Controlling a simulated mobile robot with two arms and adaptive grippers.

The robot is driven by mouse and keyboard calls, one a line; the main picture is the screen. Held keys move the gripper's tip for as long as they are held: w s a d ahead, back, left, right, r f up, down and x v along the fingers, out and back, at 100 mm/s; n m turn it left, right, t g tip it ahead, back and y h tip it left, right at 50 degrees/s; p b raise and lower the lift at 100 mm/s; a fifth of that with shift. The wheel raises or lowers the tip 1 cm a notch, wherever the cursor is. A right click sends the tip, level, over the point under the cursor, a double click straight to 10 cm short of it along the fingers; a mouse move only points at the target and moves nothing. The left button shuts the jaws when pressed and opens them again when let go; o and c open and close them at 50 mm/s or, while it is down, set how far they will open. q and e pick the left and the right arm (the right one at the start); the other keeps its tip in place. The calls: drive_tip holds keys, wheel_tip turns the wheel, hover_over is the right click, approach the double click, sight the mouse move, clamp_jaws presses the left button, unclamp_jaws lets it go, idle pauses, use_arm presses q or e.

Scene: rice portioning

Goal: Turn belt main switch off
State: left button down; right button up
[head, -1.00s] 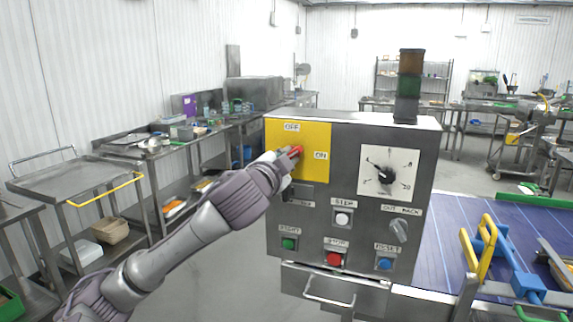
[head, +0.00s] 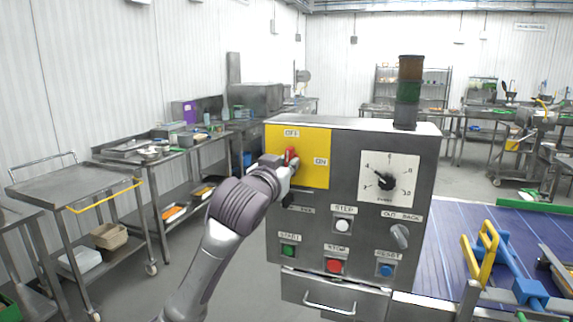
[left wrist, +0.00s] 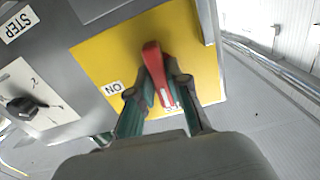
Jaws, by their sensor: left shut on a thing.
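The red main switch handle (head: 292,156) sits on the yellow plate (head: 316,176) at the upper left of the grey control box. In the head view the handle stands nearly upright, its tip toward the OFF label (head: 291,133); the ON label (head: 321,161) is to its right. My left gripper (head: 285,165) reaches in from the left and is shut on the handle. In the left wrist view the red handle (left wrist: 156,70) lies between both fingers (left wrist: 157,92), pointing at a label they partly hide. The right gripper is not in view.
The control box (head: 350,210) also has a dial (head: 389,181), a green start button (head: 289,251), a red stop button (head: 335,266) and a signal tower (head: 408,90). The blue belt (head: 450,235) is at right. A steel cart (head: 75,185) stands at left.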

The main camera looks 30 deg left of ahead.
use_arm(q)
drive_tip(key=shift+n, duration=0.5)
drive_tip(key=c, duration=1.1)
unclamp_jaws()
drive_tip(key=v, duration=1.2)
drive_tip(key=shift+d+r, duration=0.1)
